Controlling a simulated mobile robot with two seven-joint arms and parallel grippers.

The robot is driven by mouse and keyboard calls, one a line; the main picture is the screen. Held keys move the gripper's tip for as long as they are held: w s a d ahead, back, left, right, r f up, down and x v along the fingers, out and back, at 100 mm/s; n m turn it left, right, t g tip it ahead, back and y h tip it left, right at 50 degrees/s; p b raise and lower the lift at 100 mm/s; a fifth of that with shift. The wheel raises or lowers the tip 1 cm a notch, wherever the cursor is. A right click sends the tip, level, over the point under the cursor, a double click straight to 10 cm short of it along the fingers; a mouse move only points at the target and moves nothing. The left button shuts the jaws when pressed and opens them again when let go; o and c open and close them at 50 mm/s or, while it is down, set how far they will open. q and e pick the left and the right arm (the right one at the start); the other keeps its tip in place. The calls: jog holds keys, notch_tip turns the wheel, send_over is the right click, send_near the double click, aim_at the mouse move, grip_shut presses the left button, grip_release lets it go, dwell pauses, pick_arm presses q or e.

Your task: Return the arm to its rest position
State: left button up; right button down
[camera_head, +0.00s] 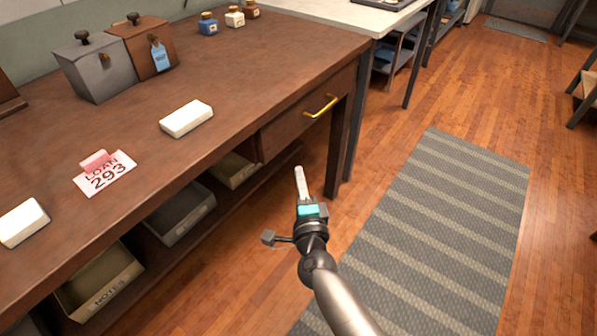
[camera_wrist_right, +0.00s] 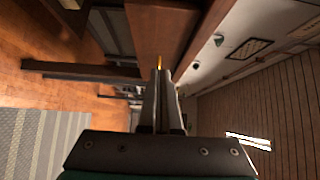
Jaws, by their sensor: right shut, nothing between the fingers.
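My right arm comes in from the bottom of the head view. Its gripper (camera_head: 299,183) is over the floor in front of the wooden desk (camera_head: 250,50), apart from it. The fingers are together with nothing between them. In the right wrist view the closed fingers (camera_wrist_right: 160,85) point toward the desk's side, and a bit of the yellow handle shows past their tips. In the head view, the drawer (camera_head: 290,128) with the yellow handle (camera_head: 320,106) looks shut, up and right of the gripper. My left gripper is not in view.
On the desk are two lidded boxes (camera_head: 95,68) (camera_head: 142,45), small bottles (camera_head: 235,17), white blocks (camera_head: 187,119) (camera_head: 22,222) and a LOAN 293 card (camera_head: 105,174). Bins (camera_head: 180,215) stand on the shelf below. A striped rug (camera_head: 430,220) covers open floor at right.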

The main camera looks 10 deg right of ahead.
jog(key=shift+s, duration=0.2)
jog(key=s+d+f+n+g+y+p, duration=0.1)
jog(key=s+f+n+g, duration=0.2)
jog(key=s+f+n, duration=0.4)
jog(key=s+d+f+n+g+y, duration=0.1)
jog(key=s+f+n+g, duration=0.2)
jog(key=f, duration=0.7)
jog(key=s+f+n+g+y+p, duration=0.1)
jog(key=s+f+n+g, duration=0.25)
jog(key=s+f, duration=0.4)
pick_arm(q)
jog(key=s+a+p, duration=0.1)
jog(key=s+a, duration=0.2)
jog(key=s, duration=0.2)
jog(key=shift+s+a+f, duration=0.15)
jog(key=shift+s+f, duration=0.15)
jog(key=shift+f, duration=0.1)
pick_arm(e)
jog(key=s+d+f+n+g+h, duration=0.1)
jog(key=s+d+f+n+g, duration=0.2)
jog(key=s, duration=0.8)
jog(key=s+d+f+n+g+h, duration=0.1)
jog(key=s+d+f+n+g, duration=0.2)
jog(key=s, duration=0.7)
jog(key=d+f+n, duration=0.2)
jog(key=d+f, duration=0.2)
jog(key=shift+s+f, duration=0.35)
jog(key=shift+f, duration=0.05)
